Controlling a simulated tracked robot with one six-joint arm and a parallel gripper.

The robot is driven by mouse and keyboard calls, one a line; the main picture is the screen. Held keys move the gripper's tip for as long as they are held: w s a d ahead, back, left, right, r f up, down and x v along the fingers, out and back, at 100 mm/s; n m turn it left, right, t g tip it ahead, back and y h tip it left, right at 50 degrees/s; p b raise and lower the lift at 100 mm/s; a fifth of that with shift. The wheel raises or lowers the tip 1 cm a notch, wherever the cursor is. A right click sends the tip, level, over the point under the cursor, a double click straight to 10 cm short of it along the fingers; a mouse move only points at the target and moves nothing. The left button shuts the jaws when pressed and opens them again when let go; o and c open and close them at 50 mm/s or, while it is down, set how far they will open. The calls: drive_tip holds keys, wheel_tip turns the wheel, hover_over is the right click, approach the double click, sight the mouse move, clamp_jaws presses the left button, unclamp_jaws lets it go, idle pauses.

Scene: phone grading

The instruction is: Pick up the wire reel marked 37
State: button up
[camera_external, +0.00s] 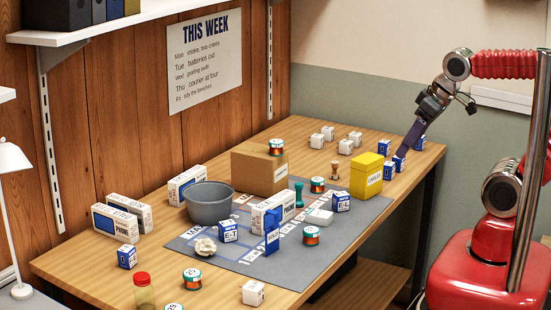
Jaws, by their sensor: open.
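Several wire reels with orange-and-green sides and pale tops are in view. One reel (276,147) sits on the cardboard box, one (318,185) behind the white box on the mat, and one (310,235) near the mat's front right edge. Another reel (192,278) stands on the bare wood in front, and one more (174,307) is cut off by the bottom edge. The marks on their tops are too small to read, so I cannot tell which is 37. My gripper (404,153) is open, pointing down at the table's far right end, away from all the reels.
Small blue-and-white boxes (388,147) stand by my gripper. A yellow box (367,175), the cardboard box (252,173), a grey bucket (209,203) and phone boxes (116,223) crowd the table. The grey mat (195,247) holds several things. Some wood at front right is clear.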

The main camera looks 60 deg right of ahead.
wheel_tip(320, 180, down, 19)
drive_tip(key=d+m+g+y, duration=0.2)
drive_tip(key=m+g+y, duration=0.45)
drive_tip(key=m, duration=0.45)
drive_tip(key=w+m+t+y, duration=0.1)
drive_tip(key=w+m+t, duration=0.1)
drive_tip(key=w+m, duration=0.2)
drive_tip(key=w+f+m+t+y, duration=0.1)
drive_tip(key=w+m+t+y, duration=0.1)
drive_tip(key=w+m, duration=0.3)
drive_tip(key=w+f+m+t+y, duration=0.1)
drive_tip(key=w+m+t, duration=0.3)
drive_tip(key=shift+w+m+t+y, duration=0.25)
drive_tip(key=shift+m, duration=0.15)
drive_tip(key=shift+w+r, duration=0.2)
drive_tip(key=shift+w, duration=0.05)
drive_tip(key=shift+m, duration=0.3)
